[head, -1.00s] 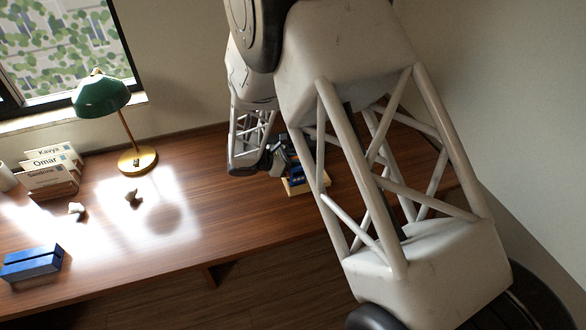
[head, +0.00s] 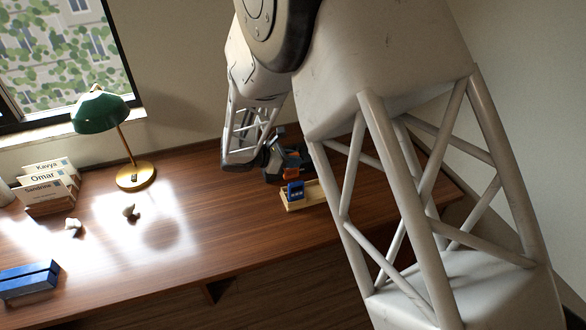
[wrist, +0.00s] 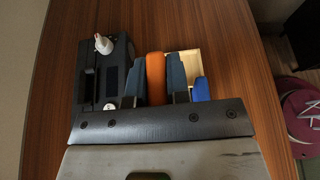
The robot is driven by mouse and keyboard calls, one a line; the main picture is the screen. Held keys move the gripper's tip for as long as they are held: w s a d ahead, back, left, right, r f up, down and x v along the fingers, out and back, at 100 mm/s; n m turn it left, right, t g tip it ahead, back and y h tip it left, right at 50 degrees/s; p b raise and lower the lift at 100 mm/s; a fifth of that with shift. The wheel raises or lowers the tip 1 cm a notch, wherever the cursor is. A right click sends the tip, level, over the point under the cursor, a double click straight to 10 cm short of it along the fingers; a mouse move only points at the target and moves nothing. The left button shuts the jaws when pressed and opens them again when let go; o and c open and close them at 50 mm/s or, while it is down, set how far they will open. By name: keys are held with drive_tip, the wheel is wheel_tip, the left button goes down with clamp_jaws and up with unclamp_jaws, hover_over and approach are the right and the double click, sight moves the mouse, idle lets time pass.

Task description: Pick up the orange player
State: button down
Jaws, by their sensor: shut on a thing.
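The orange player (wrist: 155,72) shows in the wrist view as an upright orange strip between the two dark fingers of my gripper (wrist: 156,82). The gripper is shut on it. In the head view a small patch of the orange player (head: 291,173) shows below my gripper (head: 286,164), just behind and above a blue player. Most of it is hidden there by the gripper. I cannot tell how far it is clear of the tray.
A wooden tray (head: 314,194) holds the blue player (head: 295,190). A dark device with a white knob (wrist: 103,43) is left of the fingers. The desk's middle is clear.

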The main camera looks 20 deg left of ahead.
drive_tip(key=shift+r, duration=1.15)
drive_tip(key=shift+f+x, duration=0.25)
drive_tip(key=shift+x, duration=1.3)
drive_tip(key=shift+s, duration=0.1)
drive_tip(key=shift+a, duration=0.1)
drive_tip(key=w+a+f, duration=0.1)
drive_tip(key=w+a, duration=0.8)
drive_tip(key=w, duration=0.3)
drive_tip(key=shift+w+a+f, duration=0.25)
drive_tip(key=shift+w+a, duration=0.05)
drive_tip(key=shift+w, duration=0.05)
drive_tip(key=shift+f, duration=0.1)
drive_tip(key=shift+f, duration=1.65)
